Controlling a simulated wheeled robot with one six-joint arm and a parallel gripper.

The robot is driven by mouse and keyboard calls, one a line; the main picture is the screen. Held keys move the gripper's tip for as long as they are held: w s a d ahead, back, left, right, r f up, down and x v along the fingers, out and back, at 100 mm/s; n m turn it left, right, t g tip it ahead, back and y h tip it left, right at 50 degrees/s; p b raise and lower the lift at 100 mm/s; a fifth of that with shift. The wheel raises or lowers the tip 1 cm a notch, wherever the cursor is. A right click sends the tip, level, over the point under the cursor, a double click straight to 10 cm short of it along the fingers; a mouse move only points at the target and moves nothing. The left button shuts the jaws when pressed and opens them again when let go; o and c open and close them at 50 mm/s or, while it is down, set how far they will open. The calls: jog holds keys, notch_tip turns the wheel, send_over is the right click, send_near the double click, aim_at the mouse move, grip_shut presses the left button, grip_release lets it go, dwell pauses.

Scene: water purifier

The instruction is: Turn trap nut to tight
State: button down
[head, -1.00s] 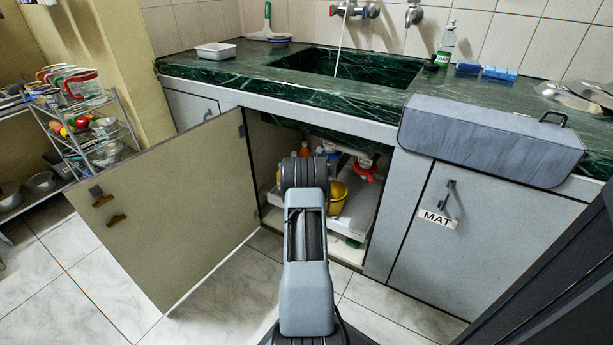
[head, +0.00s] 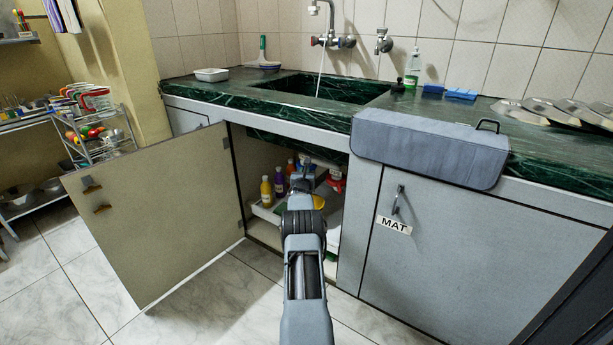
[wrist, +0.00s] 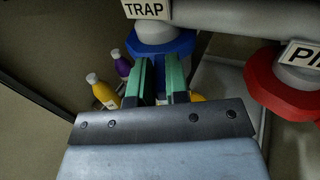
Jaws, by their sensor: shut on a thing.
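In the wrist view a white label reading TRAP (wrist: 148,9) sits above a white fitting with a blue trap nut (wrist: 178,46) around it. My gripper (wrist: 161,78) has its two green-padded fingers at the blue nut, shut on it, with a narrow strip of blue between them. The nut's lower part is hidden by the fingers. In the head view my arm reaches into the open cabinet under the sink and hides the gripper and the trap nut.
A red nut (wrist: 278,85) with a partly cut-off label is right of the gripper. Several bottles, including a yellow one (head: 266,191), stand behind at left. The cabinet door (head: 150,212) is swung open to the left. Water runs from the tap (head: 326,40) into the sink.

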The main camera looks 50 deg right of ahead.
jog(key=shift+s+d+r, duration=0.15)
jog(key=shift+d+r, duration=0.05)
jog(key=shift+r, duration=0.05)
jog(key=c, duration=1.4)
grip_release()
jog(key=shift+f, duration=0.1)
jog(key=shift+o, duration=1.4)
jog(key=shift+a, duration=0.1)
jog(key=shift+w+a+f, duration=0.1)
jog(key=shift+w, duration=0.15)
